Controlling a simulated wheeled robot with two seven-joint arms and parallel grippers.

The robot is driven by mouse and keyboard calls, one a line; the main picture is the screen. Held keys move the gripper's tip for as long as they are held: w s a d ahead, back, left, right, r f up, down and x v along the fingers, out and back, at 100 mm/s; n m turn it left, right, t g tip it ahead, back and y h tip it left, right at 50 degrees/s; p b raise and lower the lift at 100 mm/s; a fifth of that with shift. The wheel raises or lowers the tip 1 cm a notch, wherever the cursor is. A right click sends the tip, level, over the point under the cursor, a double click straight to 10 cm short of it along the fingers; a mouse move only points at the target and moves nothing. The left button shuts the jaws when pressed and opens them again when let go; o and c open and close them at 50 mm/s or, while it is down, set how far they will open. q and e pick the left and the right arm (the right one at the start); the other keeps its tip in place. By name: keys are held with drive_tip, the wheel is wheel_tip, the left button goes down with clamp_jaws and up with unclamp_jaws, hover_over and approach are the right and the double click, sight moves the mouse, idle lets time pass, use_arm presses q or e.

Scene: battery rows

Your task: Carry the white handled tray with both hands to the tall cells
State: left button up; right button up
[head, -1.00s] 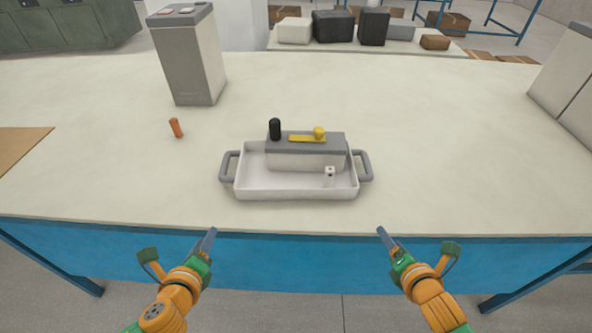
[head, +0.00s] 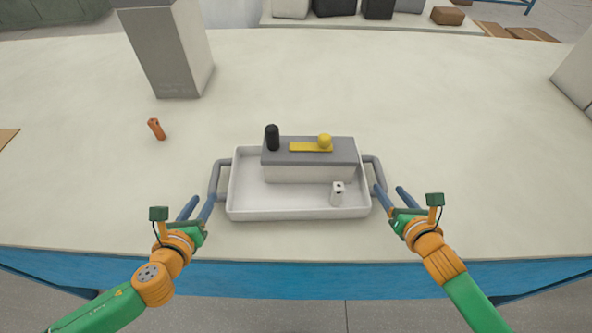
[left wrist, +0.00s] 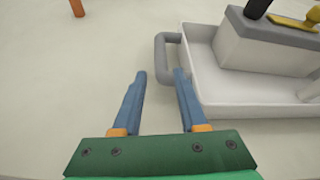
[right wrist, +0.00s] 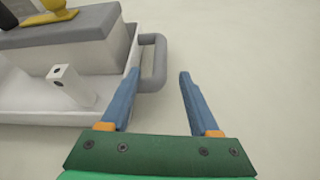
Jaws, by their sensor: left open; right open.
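The white handled tray (head: 290,212) sits on the table with a grey handle at each end. In it are a white box with a grey top (head: 308,172), bearing a black cylinder (head: 272,137) and a yellow piece (head: 312,146), and a small white block (head: 337,194). My left gripper (head: 198,203) is open and empty, its fingers just short of the left handle (left wrist: 163,55). My right gripper (head: 391,191) is open and empty, its fingers just short of the right handle (right wrist: 153,62). A tall grey-and-white cell (head: 172,50) stands at the back left.
A small orange cylinder (head: 157,128) lies on the table (head: 460,130) left of the tray. Another pale tall block (head: 578,75) stands at the right edge. The table between the tray and the back edge is clear. Dark and pale boxes stand on a surface behind.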

sight(217, 176)
use_arm(q)
drive_tip(key=shift+s+d+r, duration=0.1)
drive_tip(key=shift+s+r, duration=0.05)
drive_tip(key=shift+s, duration=0.2)
use_arm(e)
drive_tip(key=shift+s+r, duration=0.15)
drive_tip(key=shift+s, duration=0.25)
use_arm(q)
drive_tip(key=x, duration=1.2)
drive_tip(key=shift+w, duration=0.1)
use_arm(e)
drive_tip(key=x, duration=0.7)
drive_tip(key=shift+w+d, duration=0.1)
drive_tip(key=shift+w, duration=0.05)
use_arm(q)
drive_tip(key=c, duration=0.7)
use_arm(e)
drive_tip(key=c, duration=0.7)
use_arm(q)
clamp_jaws()
use_arm(e)
clamp_jaws()
